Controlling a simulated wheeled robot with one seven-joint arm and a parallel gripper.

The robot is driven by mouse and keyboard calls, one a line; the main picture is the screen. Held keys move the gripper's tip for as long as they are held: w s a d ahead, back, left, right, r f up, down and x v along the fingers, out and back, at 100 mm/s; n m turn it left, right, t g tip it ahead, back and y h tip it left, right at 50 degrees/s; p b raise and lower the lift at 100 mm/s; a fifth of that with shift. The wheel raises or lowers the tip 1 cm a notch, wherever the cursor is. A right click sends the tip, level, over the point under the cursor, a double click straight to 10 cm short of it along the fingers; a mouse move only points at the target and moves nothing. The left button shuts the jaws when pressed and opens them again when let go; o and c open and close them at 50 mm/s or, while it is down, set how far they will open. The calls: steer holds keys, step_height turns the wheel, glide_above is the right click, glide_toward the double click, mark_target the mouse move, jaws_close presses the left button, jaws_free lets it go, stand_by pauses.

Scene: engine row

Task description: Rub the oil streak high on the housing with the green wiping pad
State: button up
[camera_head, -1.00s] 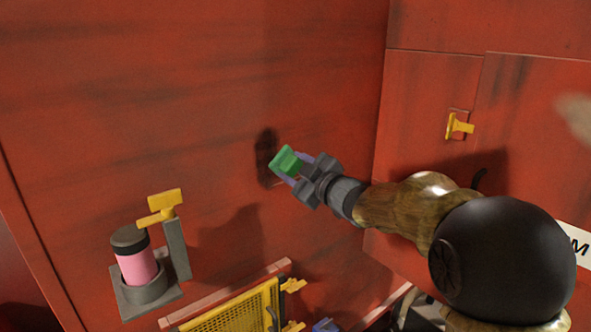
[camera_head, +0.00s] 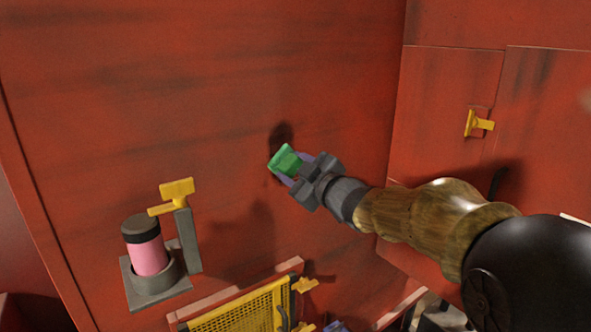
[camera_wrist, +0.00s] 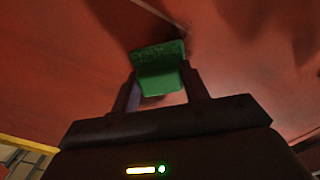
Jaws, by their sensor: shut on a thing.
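The green wiping pad (camera_head: 285,159) is held between the fingers of my gripper (camera_head: 294,169), in front of the red housing wall (camera_head: 150,110). A dark patch, seemingly the oil streak (camera_head: 281,132), shows on the wall just above and behind the pad; the pad hides part of it. In the wrist view the pad (camera_wrist: 160,78) sits between both fingertips, its far edge toward the red wall. Dark smudging shows around it there, and I cannot tell streak from shadow. Whether the pad touches the wall is unclear.
A pink canister (camera_head: 148,256) in a grey holder with a yellow handle (camera_head: 176,189) is at lower left. A yellow mesh guard (camera_head: 240,309) is below my gripper. A red side panel with a yellow latch (camera_head: 478,124) stands at right. The wall around the pad is clear.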

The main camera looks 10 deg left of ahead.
mark_target(271, 167)
steer(key=shift+s+a+b, duration=1.25)
steer(key=shift+s+a, duration=0.1)
steer(key=shift+s, duration=0.15)
steer(key=shift+r, duration=0.1)
steer(key=shift+r+p, duration=1.3)
steer(key=shift+r, duration=0.15)
steer(key=shift+d, duration=0.1)
steer(key=shift+w+d+f+p, duration=0.1)
steer(key=shift+w+d+p, duration=0.9)
steer(key=shift+w+d, duration=0.45)
steer(key=shift+w+a, duration=0.1)
steer(key=shift+a, duration=0.05)
steer(key=shift+w+d+p, duration=0.95)
steer(key=shift+w+d, duration=0.35)
steer(key=shift+w, duration=0.25)
